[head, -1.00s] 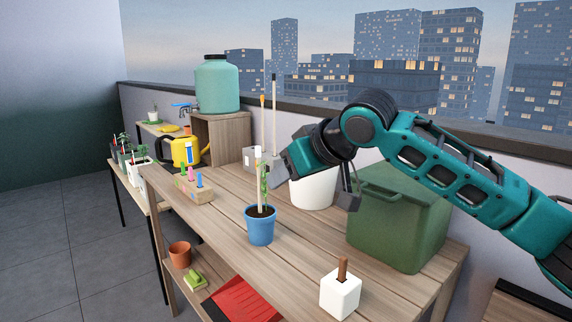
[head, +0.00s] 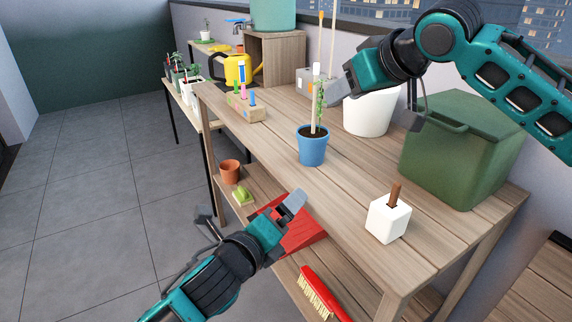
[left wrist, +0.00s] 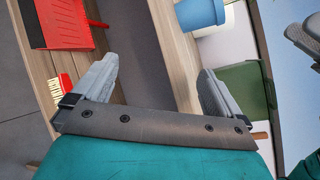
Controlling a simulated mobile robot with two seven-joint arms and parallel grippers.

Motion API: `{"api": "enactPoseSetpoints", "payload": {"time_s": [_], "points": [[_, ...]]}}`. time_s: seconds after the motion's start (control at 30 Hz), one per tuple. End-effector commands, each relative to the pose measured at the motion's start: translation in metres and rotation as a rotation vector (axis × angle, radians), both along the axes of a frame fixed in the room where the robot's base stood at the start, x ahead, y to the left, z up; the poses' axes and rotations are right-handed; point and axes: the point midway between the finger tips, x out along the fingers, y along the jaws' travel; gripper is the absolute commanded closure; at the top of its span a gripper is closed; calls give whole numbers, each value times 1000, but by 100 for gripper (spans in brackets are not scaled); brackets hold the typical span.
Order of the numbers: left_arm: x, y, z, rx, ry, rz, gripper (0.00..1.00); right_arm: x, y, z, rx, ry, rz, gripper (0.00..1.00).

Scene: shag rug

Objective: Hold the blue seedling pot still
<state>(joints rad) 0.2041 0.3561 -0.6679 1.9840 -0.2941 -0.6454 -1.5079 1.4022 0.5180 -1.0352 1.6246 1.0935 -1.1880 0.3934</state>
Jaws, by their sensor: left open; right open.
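The blue seedling pot (head: 313,150) stands upright on the wooden bench top, with dark soil, a green seedling (head: 319,103) and a pale stake in it. It also shows at the top of the left wrist view (left wrist: 200,13), beyond my fingers. My left gripper (head: 249,210) is open and empty, low in front of the bench, apart from the pot; its fingers also show in the left wrist view (left wrist: 158,70). My right gripper (head: 374,104) is open above the bench, behind and right of the blue pot, in front of a white pot. I see no contact with the seedling.
A white pot (head: 368,112), green bin (head: 465,160) and white cube with a brown stick (head: 388,220) stand to the right. A wooden block with colored pegs (head: 246,110) is left.

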Motion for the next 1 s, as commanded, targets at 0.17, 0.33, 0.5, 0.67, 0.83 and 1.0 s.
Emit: {"api": "enactPoseSetpoints", "payload": {"time_s": [0.17,0.33,0.5,0.67,0.83,1.0], "points": [[24,-7,44,420,-260,-56,0,0,0,0,0,0,0,57],[37,-9,70,696,-417,-68,0,0,0,0,0,0,0,57],[43,-10,80,815,-482,-68,0,0,0,0,0,0,0,57],[56,-15,81,828,-488,-68,0,0,0,0,0,0,0,57],[82,-25,82,826,-487,-67,0,0,0,0,0,0,0,57],[108,-35,82,823,-487,-68,0,0,0,0,0,0,0,57]]}}
